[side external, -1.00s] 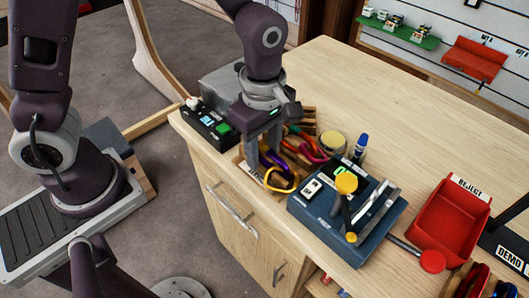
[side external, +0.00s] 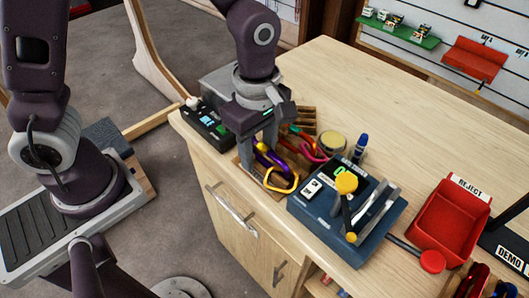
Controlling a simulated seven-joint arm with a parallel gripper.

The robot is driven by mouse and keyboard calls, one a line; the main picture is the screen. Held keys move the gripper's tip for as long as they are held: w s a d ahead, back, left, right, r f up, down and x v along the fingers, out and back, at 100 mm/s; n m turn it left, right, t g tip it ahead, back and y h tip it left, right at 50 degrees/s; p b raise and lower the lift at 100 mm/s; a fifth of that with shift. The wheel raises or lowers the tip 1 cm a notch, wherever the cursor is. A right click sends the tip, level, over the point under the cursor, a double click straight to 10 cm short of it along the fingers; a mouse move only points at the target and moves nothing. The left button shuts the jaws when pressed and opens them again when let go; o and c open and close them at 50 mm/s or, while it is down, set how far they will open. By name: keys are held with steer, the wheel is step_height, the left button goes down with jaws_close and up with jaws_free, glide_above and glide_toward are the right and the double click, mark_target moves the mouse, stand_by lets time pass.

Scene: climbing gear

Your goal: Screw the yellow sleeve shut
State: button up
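A purple carabiner (side external: 273,159) lies in the wooden tray at the near edge of the bench, with a small yellow part (side external: 261,147) on it that looks like the sleeve. A yellow carabiner (side external: 294,183) lies just right of it, partly over the tray's front. My gripper (side external: 260,157) points down over the tray's left part. Its two fingers stand apart on either side of the purple carabiner's upper end. I cannot tell whether they touch it. The fingers hide part of the carabiner, and the thread is too small to see.
Red and pink carabiners (side external: 315,153) lie at the tray's right. A blue test device (side external: 305,213) with a yellow knob stands right of the tray, a dark control box (side external: 207,124) left. A red reject bin (side external: 446,218) is farther right.

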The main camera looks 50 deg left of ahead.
steer(key=shift+r, duration=1)
steer(key=shift+w, duration=0.7)
steer(key=shift+f, duration=0.15)
steer(key=shift+f, duration=1.3)
steer(key=shift+s, duration=0.75)
